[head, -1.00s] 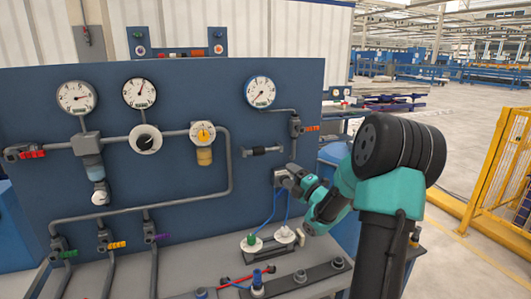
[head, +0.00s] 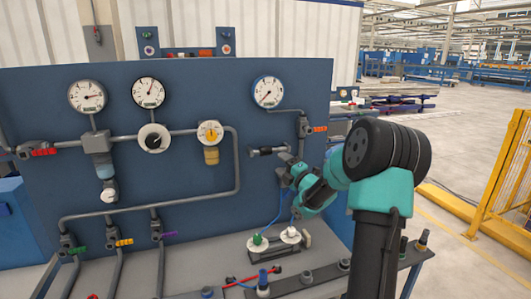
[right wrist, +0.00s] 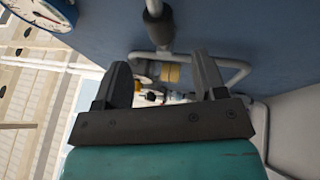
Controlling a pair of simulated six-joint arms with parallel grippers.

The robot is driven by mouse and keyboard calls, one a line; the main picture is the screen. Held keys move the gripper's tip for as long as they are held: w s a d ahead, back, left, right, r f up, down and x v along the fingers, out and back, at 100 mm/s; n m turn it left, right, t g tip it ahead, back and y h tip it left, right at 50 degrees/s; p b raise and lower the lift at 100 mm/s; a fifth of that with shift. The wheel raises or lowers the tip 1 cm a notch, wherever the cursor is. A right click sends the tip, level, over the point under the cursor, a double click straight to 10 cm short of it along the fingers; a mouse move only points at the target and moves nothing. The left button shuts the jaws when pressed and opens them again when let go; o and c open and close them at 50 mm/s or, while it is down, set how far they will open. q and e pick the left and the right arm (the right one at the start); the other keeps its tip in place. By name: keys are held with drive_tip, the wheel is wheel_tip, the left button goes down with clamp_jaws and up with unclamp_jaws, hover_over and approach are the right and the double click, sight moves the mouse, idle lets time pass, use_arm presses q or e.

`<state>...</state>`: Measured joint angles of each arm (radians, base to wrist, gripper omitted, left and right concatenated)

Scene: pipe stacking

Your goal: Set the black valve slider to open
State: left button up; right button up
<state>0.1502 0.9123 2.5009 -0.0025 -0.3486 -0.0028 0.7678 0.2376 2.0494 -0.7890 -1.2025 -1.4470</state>
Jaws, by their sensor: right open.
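The black valve slider (head: 266,151) is a short dark horizontal cylinder on the blue panel, below the right gauge. My right gripper (head: 284,163) is at its right end in the head view and partly covers that end. In the right wrist view the two fingers (right wrist: 160,75) are spread apart with nothing between them. A dark cylinder on a grey rod (right wrist: 159,28), which looks like the slider, lies just beyond the fingertips. I cannot tell whether the fingers touch it. My left gripper is not in view.
The blue panel (head: 215,90) carries several gauges, grey pipes and a yellow-dial regulator (head: 210,131). A red-handled valve (head: 306,129) is on the pipe above right of my gripper.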

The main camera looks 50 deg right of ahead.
sight(269, 153)
drive_tip(key=x, duration=0.9)
drive_tip(key=shift+w+r, duration=0.15)
drive_tip(key=shift+w, duration=0.25)
drive_tip(key=shift+c, duration=0.3)
